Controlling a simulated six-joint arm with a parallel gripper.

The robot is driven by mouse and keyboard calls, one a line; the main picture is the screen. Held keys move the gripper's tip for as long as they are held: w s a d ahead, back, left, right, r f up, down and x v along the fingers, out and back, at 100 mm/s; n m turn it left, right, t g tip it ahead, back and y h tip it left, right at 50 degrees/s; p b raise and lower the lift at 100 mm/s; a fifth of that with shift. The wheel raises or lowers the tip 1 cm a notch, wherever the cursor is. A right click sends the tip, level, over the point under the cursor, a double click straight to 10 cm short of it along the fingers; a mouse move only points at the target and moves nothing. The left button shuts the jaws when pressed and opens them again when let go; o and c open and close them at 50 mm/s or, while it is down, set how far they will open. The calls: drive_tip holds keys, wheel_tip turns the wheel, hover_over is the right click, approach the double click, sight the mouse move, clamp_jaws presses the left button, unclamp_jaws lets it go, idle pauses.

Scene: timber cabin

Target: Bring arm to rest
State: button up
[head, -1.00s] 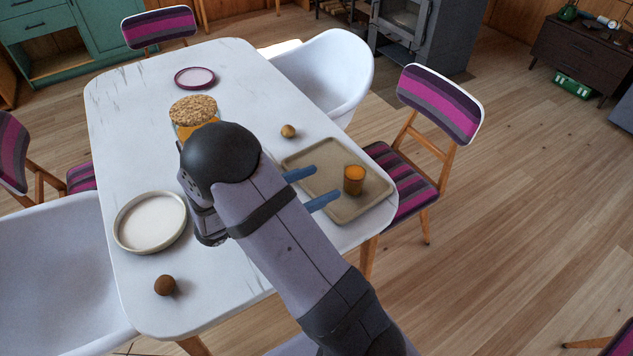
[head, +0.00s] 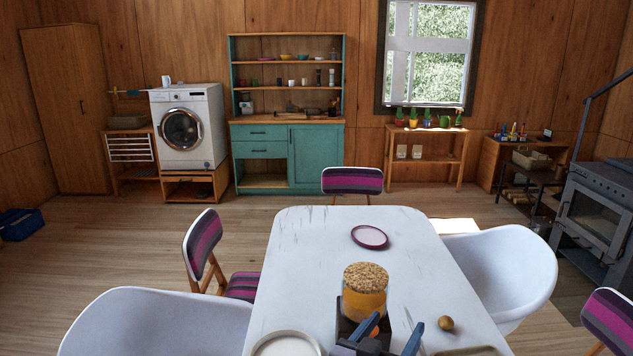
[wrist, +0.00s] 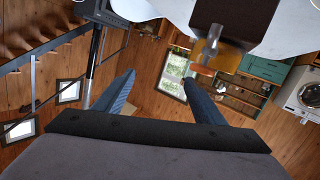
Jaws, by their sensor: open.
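My gripper (head: 393,337) shows at the bottom of the head view, its two blue fingers apart and nothing between them. It is in front of the cork-lidded jar of orange contents (head: 365,292) on the white table (head: 315,240). In the wrist view my gripper (wrist: 158,90) is also open and empty. That view looks out across the room, which appears upside down, with the jar (wrist: 212,50) at the top beyond the fingers. Most of my arm is below the head view.
A purple-rimmed plate (head: 370,237) lies toward the far end. A small brown ball (head: 446,323) is right of the jar. A pale plate (head: 286,344) and a tray edge (head: 470,351) show at the bottom. White chairs (head: 505,265) and striped chairs (head: 352,181) surround the table.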

drive_tip(key=s+a+r+n+g+y+p, duration=0.4)
drive_tip(key=a+y+p, duration=0.5)
drive_tip(key=p, duration=0.5)
drive_tip(key=s+d+r+g+p, duration=0.2)
drive_tip(key=s+d+g+p, duration=0.2)
drive_tip(key=s, duration=0.4)
drive_tip(key=s+d+r+g+p, duration=0.3)
drive_tip(key=s+d+g+p, duration=0.1)
drive_tip(key=s, duration=0.5)
drive_tip(key=shift+s+d+r+n+g+p, duration=0.2)
drive_tip(key=shift+s+d+n+g+p, duration=0.15)
drive_tip(key=shift+g+p, duration=0.4)
